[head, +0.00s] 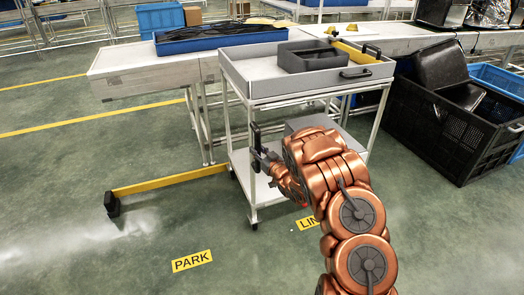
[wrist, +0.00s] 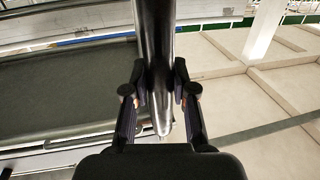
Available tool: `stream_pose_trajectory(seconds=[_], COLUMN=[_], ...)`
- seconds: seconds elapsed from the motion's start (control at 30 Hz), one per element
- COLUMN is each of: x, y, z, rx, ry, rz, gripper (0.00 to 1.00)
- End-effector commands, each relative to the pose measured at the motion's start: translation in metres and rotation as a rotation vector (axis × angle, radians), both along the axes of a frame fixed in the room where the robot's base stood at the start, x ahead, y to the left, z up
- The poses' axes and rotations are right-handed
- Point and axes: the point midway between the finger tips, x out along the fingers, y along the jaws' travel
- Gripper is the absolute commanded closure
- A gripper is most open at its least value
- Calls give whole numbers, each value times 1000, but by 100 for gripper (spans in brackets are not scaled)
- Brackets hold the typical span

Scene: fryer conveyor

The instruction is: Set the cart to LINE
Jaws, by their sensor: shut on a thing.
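The cart (head: 236,98) is a grey-topped trolley with white legs, standing beside the conveyor table. A dark upright handle (head: 254,136) is at its near left corner. My gripper (head: 262,158) is at this handle. In the wrist view, my gripper (wrist: 158,88) has its fingers on both sides of a dark upright bar (wrist: 155,40), shut on it. A yellow LINE floor label (head: 308,222) lies right of the cart's near wheel, partly hidden by my arm. A yellow PARK label (head: 192,261) lies on the floor at the front left.
A yellow bar (head: 165,182) with a black end lies low across the floor left of the cart. Black crates (head: 450,125) stand to the right. A grey box (head: 300,60) sits in the cart's tray. The conveyor table (head: 140,78) is behind. Floor at the front left is clear.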

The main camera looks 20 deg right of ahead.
Motion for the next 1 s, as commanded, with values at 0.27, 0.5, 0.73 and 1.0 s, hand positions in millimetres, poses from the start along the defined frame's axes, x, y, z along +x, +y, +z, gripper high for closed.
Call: stream_pose_trajectory(seconds=[0.27,0.5,0.73,1.0], x=[2,2,2,1], y=[0,-2,-1,0], z=[2,3,2,1], rx=[0,0,0,0], ry=[-6,-7,-4,-3], rz=[3,-1,1,5], gripper=[100,68,48,48])
